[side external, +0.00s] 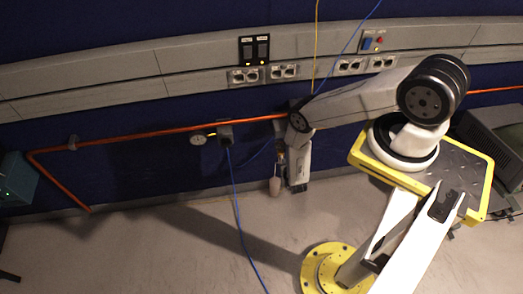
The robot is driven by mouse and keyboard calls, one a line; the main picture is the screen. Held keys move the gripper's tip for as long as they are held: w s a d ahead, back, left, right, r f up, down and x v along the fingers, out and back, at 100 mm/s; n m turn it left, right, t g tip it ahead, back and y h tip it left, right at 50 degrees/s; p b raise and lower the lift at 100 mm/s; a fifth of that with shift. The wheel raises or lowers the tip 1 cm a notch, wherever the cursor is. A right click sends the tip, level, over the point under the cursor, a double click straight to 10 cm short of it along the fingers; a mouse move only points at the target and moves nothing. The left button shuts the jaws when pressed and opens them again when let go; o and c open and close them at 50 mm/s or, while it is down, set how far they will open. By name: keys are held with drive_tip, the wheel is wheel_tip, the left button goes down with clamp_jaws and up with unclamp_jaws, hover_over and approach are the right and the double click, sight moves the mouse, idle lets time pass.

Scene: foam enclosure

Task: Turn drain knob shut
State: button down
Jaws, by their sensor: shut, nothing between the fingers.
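An orange pipe (150,136) runs along the dark blue wall. A small round pale gauge or knob (198,139) sits just below it, with a yellow piece to its right. I cannot tell whether this is the drain knob. A grey fitting (281,126) on the pipe is partly hidden by my arm. My gripper (280,151) appears small and dark at the end of my folded arm, just below that fitting. It is shut and holds nothing. I cannot tell whether it touches the fitting, and no drain knob shows clearly there.
A dark box (225,133) on the pipe has a blue cable (236,190) hanging to the floor. Grey rails with sockets (245,76) and switches (255,49) run above. A teal box (18,180) stands at far left. The pale floor (130,250) is mostly clear.

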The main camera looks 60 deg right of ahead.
drive_tip(key=shift+s+d+f, duration=0.15)
drive_tip(key=shift+s+d, duration=0.1)
drive_tip(key=shift+s, duration=0.05)
idle(0.5)
drive_tip(key=shift+d+r, duration=0.1)
drive_tip(key=shift+r, duration=0.3)
idle(0.3)
drive_tip(key=s+a, duration=0.4)
drive_tip(key=shift+s+a, duration=0.15)
drive_tip(key=shift+s, duration=0.05)
idle(0.4)
drive_tip(key=shift+w+a+f, duration=0.1)
drive_tip(key=shift+w+a, duration=0.2)
drive_tip(key=shift+a, duration=0.35)
drive_tip(key=shift+w+a+f, duration=0.1)
drive_tip(key=shift+w+a, duration=0.15)
drive_tip(key=shift+a, duration=0.35)
drive_tip(key=shift+w+d, duration=0.1)
drive_tip(key=w+d, duration=0.4)
drive_tip(key=shift+w+d, duration=0.4)
